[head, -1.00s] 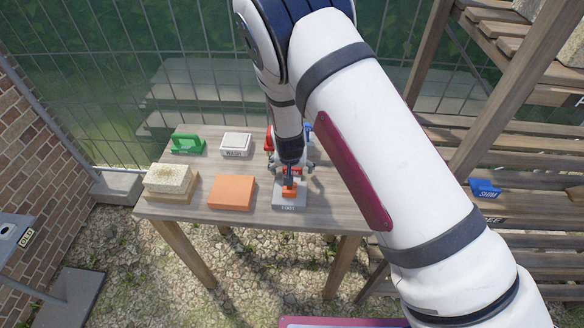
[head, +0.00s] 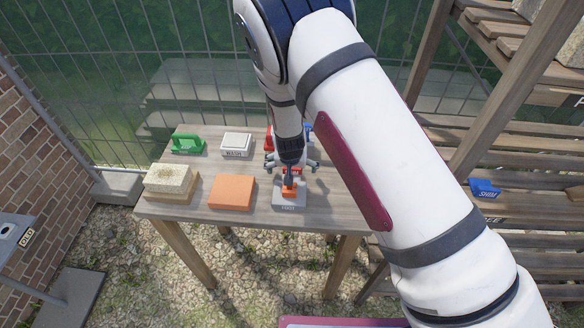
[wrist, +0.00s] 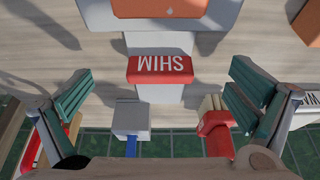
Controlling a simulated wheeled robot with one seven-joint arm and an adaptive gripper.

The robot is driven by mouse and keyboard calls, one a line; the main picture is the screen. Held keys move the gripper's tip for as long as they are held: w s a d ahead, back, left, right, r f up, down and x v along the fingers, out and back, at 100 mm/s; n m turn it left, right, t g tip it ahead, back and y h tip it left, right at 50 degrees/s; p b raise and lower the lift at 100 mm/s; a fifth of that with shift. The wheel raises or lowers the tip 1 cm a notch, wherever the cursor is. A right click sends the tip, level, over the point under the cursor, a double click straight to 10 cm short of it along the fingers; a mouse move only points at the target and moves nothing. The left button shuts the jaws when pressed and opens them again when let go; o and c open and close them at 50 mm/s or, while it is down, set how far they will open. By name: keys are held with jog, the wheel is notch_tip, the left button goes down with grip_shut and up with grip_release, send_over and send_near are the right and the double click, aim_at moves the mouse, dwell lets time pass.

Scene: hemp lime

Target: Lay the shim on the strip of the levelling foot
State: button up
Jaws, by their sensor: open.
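The red shim (wrist: 160,69), lettered SHIM, lies crosswise on the pale grey strip (wrist: 160,93) in the wrist view. The strip runs out from the levelling foot's grey base (wrist: 226,14), which carries an orange part.
A grey block (wrist: 131,117) and a red item (wrist: 214,124) sit near my fingers. A blue piece (head: 484,188) is on the right shelf.

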jog(key=p+v, duration=0.3)
jog(key=v, duration=0.4)
jog(key=shift+p, duration=0.4)
dwell(0.6)
dwell(0.4)
jog(key=s+d+r+y, duration=0.1)
jog(key=s+d+r, duration=0.25)
jog(key=r, duration=0.65)
jog(key=s+d+r, duration=0.2)
jog(key=d+r, duration=0.2)
jog(key=r, duration=0.5)
jog(key=s+d+r+y, duration=0.1)
jog(key=s+d+r, duration=0.25)
jog(key=r, duration=0.65)
jog(key=s+d+r, duration=0.3)
jog(key=s, duration=0.4)
jog(key=s+d+r+h, duration=0.1)
jog(key=s+d+r, duration=0.2)
jog(key=s, duration=0.5)
jog(key=s+d+r+t, duration=0.1)
jog(key=s+d+r, duration=0.3)
jog(key=s, duration=0.4)
jog(key=shift+s+d+h, duration=0.25)
jog(key=shift+d+h, duration=0.15)
jog(key=shift+d, duration=0.1)
